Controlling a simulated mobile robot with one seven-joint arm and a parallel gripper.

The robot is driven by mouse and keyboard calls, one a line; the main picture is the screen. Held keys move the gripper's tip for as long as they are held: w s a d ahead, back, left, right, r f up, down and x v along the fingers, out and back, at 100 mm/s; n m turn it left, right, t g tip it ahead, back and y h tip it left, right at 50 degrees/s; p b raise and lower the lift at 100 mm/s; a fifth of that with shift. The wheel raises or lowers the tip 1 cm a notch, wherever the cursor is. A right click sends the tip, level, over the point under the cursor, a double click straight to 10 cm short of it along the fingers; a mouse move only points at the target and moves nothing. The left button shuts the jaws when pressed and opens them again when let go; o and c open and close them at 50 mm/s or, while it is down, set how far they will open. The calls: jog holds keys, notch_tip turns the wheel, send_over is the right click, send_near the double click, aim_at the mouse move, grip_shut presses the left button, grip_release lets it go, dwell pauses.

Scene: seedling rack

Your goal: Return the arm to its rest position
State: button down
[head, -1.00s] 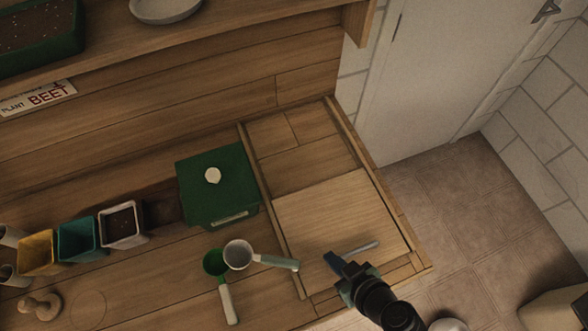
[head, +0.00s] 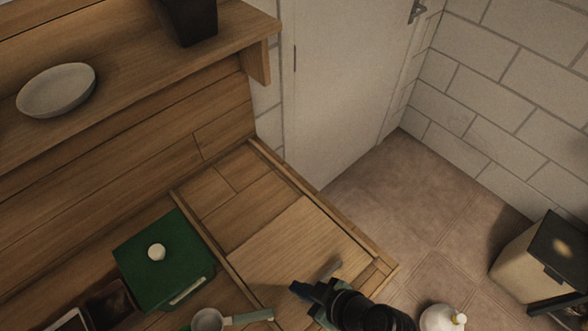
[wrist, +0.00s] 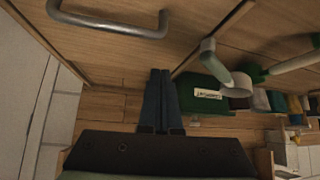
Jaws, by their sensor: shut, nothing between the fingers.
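My gripper (head: 300,289) is at the lower middle of the head view, above the right end of the wooden bench (head: 250,190). Its two dark blue fingers are together and hold nothing. The wrist view shows the closed fingers (wrist: 161,75) pointing away over the wood.
A green box with a white knob (head: 165,258) stands left of my gripper. A scoop (head: 208,320) lies near the bottom edge. A shelf with a bowl (head: 57,91) and a dark pot (head: 190,20) is above. Open floor (head: 400,200) lies right of the bench.

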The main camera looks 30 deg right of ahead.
jog(key=v, duration=0.6)
jog(key=w+d+r+t+h, duration=0.2)
jog(key=w+r+t+h, duration=0.15)
jog(key=w+r, duration=1.1)
jog(key=w+a+r+m+t, duration=0.15)
jog(key=w+r, duration=0.25)
jog(key=r, duration=0.4)
jog(key=w+a+r+t, duration=0.1)
jog(key=w+r+t, duration=0.25)
jog(key=r, duration=0.55)
jog(key=a+r+m+t, duration=0.1)
jog(key=a+r+t, duration=0.2)
jog(key=r, duration=0.6)
jog(key=a+r+t, duration=0.2)
jog(key=a+r, duration=0.2)
jog(key=r, duration=0.5)
jog(key=s+a+r+m+t, duration=0.1)
jog(key=s+a+r+t, duration=0.2)
jog(key=r, duration=0.4)
jog(key=s+a+r+m+t, duration=0.1)
jog(key=s+a+r+t, duration=0.1)
jog(key=s+r, duration=0.3)
notch_tip(320, 180, up, 3)
jog(key=shift+s+a+f+t+b, duration=0.1)
jog(key=shift+s+a+t+b, duration=0.15)
jog(key=shift+a+t+b, duration=0.15)
